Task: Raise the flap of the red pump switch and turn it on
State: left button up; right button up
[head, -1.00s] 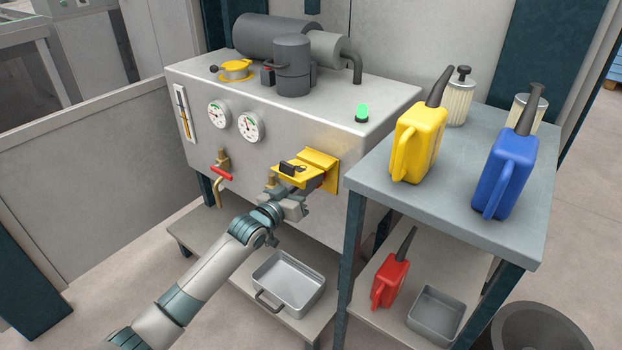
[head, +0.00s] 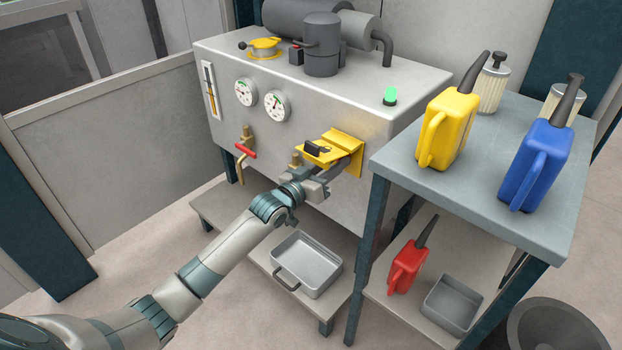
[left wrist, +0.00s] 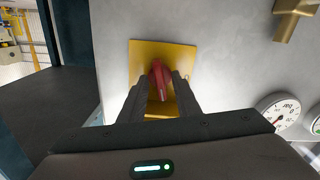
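The pump switch has a yellow backplate (head: 350,151) on the front of the grey machine, and its yellow flap (head: 318,150) stands out raised, with a black catch on it. The red switch knob (left wrist: 160,75) shows in the left wrist view against its yellow plate (left wrist: 185,57). My left gripper (head: 333,172) is under the raised flap. In the head view the knob is hidden by flap and fingers. My right gripper is not in view.
A red-handled tap (head: 246,152) and gauges (head: 276,106) are left of the switch. A side table (head: 400,165) with yellow and blue cans stands close on the right. A metal tray (head: 307,265) lies below.

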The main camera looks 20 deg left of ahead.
pick_arm(q)
jog(key=v, duration=1.7)
jog(key=shift+p, duration=0.45)
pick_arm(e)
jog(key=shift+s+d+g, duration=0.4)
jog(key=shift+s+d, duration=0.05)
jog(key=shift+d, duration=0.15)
